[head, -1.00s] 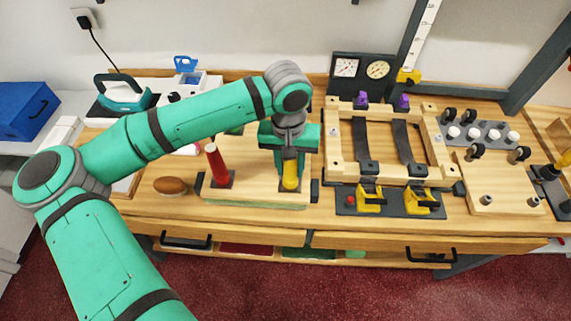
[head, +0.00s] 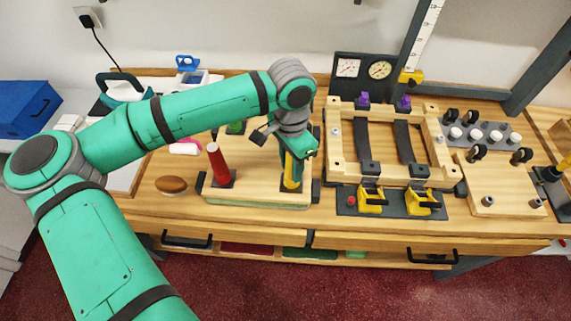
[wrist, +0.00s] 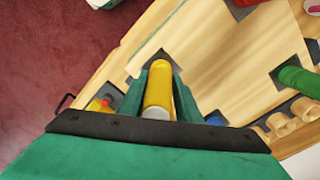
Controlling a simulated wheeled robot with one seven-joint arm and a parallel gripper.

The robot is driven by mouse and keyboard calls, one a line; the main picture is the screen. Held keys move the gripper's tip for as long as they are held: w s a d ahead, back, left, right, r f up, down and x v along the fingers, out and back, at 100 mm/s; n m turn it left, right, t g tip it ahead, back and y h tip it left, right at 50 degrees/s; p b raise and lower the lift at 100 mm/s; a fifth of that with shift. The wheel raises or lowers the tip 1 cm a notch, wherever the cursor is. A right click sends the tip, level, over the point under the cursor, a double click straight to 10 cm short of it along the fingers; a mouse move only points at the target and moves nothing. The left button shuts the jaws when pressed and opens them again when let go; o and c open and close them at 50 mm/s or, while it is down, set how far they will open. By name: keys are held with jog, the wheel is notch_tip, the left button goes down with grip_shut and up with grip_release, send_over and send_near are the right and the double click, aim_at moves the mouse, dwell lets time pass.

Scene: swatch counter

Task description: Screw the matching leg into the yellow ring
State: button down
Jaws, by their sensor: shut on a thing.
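A yellow leg (head: 291,174) stands upright on a dark square plate (head: 285,187) at the front right corner of a pale wooden board (head: 255,197). My gripper (head: 291,162) is shut on the leg from above. The wrist view shows the yellow leg (wrist: 158,88) between my two green fingers, with its far end over the dark plate (wrist: 164,58). I cannot make out the yellow ring apart from the leg, nor how deep the leg sits. A red leg (head: 217,161) stands tilted at the board's left. A green leg (head: 236,128) is behind; it also shows in the wrist view (wrist: 299,80).
A wooden frame (head: 333,148) with dark straps lies close to the right, with yellow clamps (head: 370,198) in front. A brown oval object (head: 171,184) lies left of the board. Black wheels and white knobs (head: 473,133) stand further right. The bench's front edge is clear.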

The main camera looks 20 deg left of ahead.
jog(key=c, duration=1.5)
grip_release()
jog(key=shift+d, duration=0.3)
jog(key=shift+c, duration=0.2)
jog(key=shift+a, duration=0.1)
jog(key=shift+a, duration=0.1)
jog(key=shift+n, duration=0.6)
jog(key=n, duration=0.5)
jog(key=shift+a, duration=0.1)
jog(key=n, duration=0.7)
jog(key=shift+w, duration=0.1)
jog(key=shift+n, duration=0.9)
